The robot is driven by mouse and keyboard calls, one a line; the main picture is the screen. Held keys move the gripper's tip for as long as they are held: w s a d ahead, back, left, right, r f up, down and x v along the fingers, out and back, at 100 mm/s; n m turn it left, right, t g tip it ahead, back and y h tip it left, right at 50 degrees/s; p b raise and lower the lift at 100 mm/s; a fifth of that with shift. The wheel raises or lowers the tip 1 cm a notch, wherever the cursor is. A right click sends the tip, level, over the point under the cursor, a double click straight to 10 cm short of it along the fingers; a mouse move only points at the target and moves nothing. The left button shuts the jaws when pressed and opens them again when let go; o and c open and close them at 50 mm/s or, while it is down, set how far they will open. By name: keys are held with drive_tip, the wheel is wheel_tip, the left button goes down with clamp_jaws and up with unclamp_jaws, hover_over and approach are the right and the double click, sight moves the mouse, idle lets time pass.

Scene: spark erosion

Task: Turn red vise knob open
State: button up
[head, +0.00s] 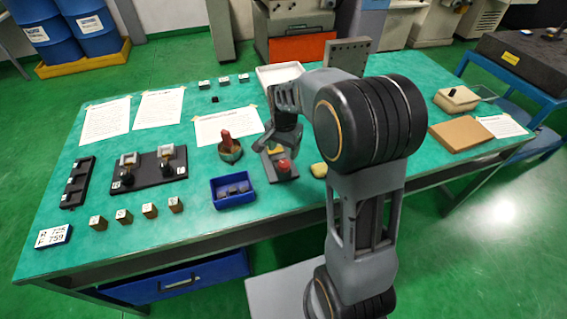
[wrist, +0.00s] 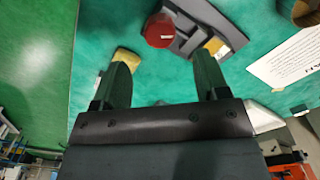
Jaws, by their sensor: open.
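The red vise knob (head: 284,166) sits at the front of a small dark vise (head: 271,173) on the green table. In the wrist view the round red knob (wrist: 158,31) lies beyond the fingertips, between their lines, with the grey vise (wrist: 190,25) beside it. My gripper (head: 279,145) hangs above and behind the knob in the head view and covers part of the vise. In the wrist view my gripper (wrist: 165,60) is open with nothing between its fingers. A yellow block (wrist: 216,46) on the vise shows past the right fingertip.
A yellow lump (head: 319,170) lies right of the vise. A blue bin (head: 232,204) with dark parts and a bowl (head: 230,155) with a red-handled item stand to its left. A tan board (head: 461,133) lies at the right. My arm hides part of the table.

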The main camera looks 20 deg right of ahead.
sight(284, 164)
drive_tip(key=shift+f, duration=3.55)
drive_tip(key=c, duration=0.9)
